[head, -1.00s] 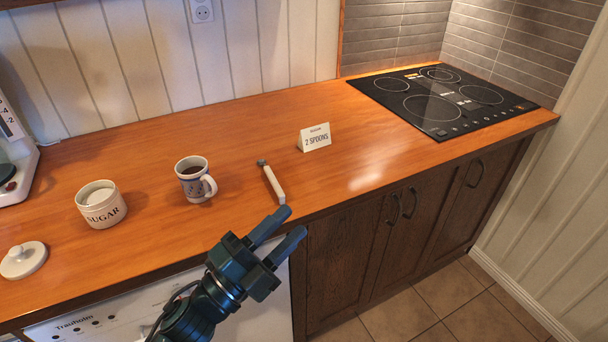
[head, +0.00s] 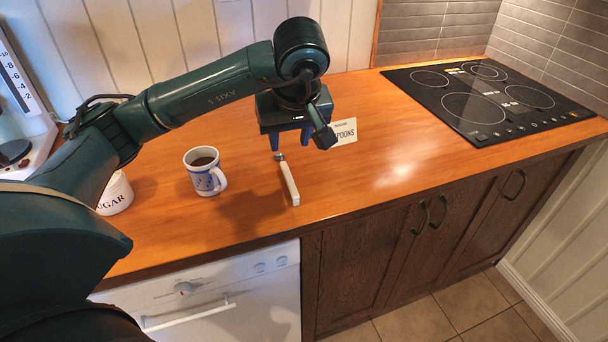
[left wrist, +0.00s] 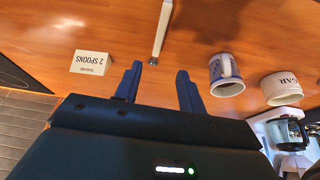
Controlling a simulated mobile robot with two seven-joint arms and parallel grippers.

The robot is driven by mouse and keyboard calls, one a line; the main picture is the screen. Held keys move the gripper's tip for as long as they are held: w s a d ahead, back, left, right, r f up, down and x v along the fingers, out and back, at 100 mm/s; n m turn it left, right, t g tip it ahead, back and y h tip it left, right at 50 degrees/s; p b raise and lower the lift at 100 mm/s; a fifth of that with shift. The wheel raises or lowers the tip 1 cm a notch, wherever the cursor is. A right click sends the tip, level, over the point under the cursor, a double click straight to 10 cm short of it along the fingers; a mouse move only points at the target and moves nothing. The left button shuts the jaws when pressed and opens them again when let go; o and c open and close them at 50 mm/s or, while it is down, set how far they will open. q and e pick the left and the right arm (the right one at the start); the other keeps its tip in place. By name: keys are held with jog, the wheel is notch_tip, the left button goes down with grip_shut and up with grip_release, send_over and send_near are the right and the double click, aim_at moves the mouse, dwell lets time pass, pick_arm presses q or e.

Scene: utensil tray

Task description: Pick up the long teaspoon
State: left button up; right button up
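A slim utensil with a long pale handle (head: 289,182) lies on the wooden counter, its small dark end towards the wall. It looks like the long teaspoon, but its bowl is too small to make out. My left gripper (head: 290,138) hangs above the counter near that dark end, fingers pointing down. In the left wrist view the pale handle (left wrist: 161,28) shows beyond the two blue fingers (left wrist: 159,70), which are apart with nothing between them. My right gripper is not in view.
A coffee mug (head: 207,181) and a sugar jar (head: 115,194) stand to the left. A "2 SPOONS" card (head: 345,132) stands just right of my gripper. A black hob (head: 490,103) lies further right. The counter between card and hob is clear.

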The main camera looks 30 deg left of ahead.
pick_arm(q)
send_over(288, 174)
jog(key=s+d, duration=0.1)
jog(key=s, duration=0.1)
notch_tip(288, 174, down, 6)
jog(key=shift+s+d+f, duration=0.1)
jog(key=shift+d+f, duration=0.05)
jog(key=shift+f, duration=0.1)
jog(key=x, duration=0.5)
jog(key=shift+w+d+f+p, duration=0.1)
jog(key=shift+w+f+p, duration=0.15)
jog(key=shift+f+p, duration=0.1)
jog(key=shift+f+b, duration=0.25)
jog(key=shift+b, duration=0.1)
grip_shut()
